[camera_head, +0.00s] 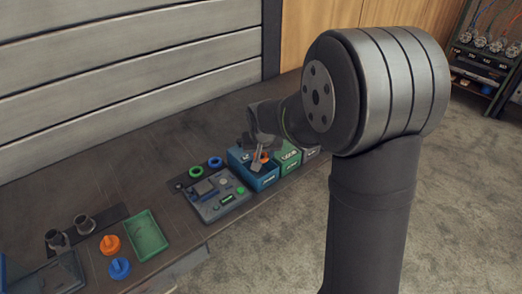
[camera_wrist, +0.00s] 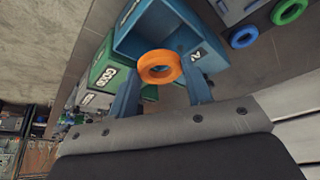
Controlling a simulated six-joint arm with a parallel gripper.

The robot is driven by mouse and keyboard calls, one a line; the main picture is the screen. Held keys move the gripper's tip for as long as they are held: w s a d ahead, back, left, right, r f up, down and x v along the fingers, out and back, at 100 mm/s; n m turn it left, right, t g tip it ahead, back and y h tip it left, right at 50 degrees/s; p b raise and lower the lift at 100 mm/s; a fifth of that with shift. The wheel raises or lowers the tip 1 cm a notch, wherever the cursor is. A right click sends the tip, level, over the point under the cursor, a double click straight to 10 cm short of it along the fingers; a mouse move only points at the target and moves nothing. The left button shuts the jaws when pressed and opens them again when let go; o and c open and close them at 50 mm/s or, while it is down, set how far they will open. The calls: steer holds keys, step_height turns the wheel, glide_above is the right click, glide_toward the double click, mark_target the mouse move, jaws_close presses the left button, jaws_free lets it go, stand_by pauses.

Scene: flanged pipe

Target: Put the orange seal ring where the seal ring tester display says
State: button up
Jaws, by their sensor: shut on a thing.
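The orange seal ring (camera_wrist: 160,67) is held between the two fingers of my gripper (camera_wrist: 162,78) in the wrist view. In the head view my gripper (camera_head: 259,155) is over the blue bin (camera_head: 264,181), with a bit of orange at its tips. The blue bin (camera_wrist: 124,42) lies behind the ring in the wrist view, its inside partly visible. Its label is only partly in sight. The seal ring tester (camera_head: 220,201) stands left of the blue bin; its small green display (camera_head: 227,199) is too small to read.
A green bin (camera_head: 288,157), whose label looks like GOOD in the wrist view, and a grey bin (camera_head: 310,152) stand right of the blue one. Green (camera_head: 196,171) and blue (camera_head: 215,162) rings lie behind the tester. A green tray (camera_head: 146,236) is at the left.

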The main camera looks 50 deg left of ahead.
steer(key=shift+f, duration=1.3)
steer(key=shift+f, duration=1.7)
steer(key=o, duration=1.1)
steer(key=shift+c, duration=0.7)
steer(key=shift+o, duration=0.2)
